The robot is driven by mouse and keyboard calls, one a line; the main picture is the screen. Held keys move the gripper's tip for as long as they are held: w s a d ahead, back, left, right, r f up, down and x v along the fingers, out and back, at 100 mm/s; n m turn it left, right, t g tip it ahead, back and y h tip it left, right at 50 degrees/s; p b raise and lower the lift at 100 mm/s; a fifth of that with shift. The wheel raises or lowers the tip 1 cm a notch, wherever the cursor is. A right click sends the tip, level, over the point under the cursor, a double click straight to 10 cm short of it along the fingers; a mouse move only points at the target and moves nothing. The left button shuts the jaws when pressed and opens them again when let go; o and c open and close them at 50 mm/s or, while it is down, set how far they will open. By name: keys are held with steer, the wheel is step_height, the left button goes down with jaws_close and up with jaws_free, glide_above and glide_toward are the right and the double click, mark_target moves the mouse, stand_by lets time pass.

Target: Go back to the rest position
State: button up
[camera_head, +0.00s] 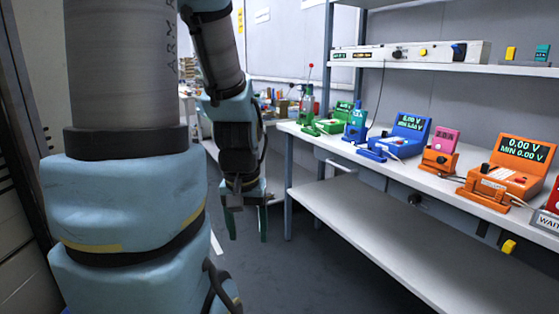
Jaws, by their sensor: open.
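My gripper (248,222) hangs pointing down at the end of my arm, left of the bench and above the dark floor. Its two green fingers are apart with nothing between them. My own blue and grey arm links fill the left of the view and hide part of the room behind. No object of the task other than my arm is named.
The bench (306,130) carries a green tester (333,124), a blue tester (408,136), an orange tester (518,160) and a pink pouch cell (444,139) in an orange stand. A lower shelf (400,225) is bare. The floor (300,272) beside it is clear.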

step_height(320, 180, up, 15)
steer(key=p, duration=1.2)
steer(key=shift+r+p, duration=0.15)
steer(key=shift+p, duration=0.25)
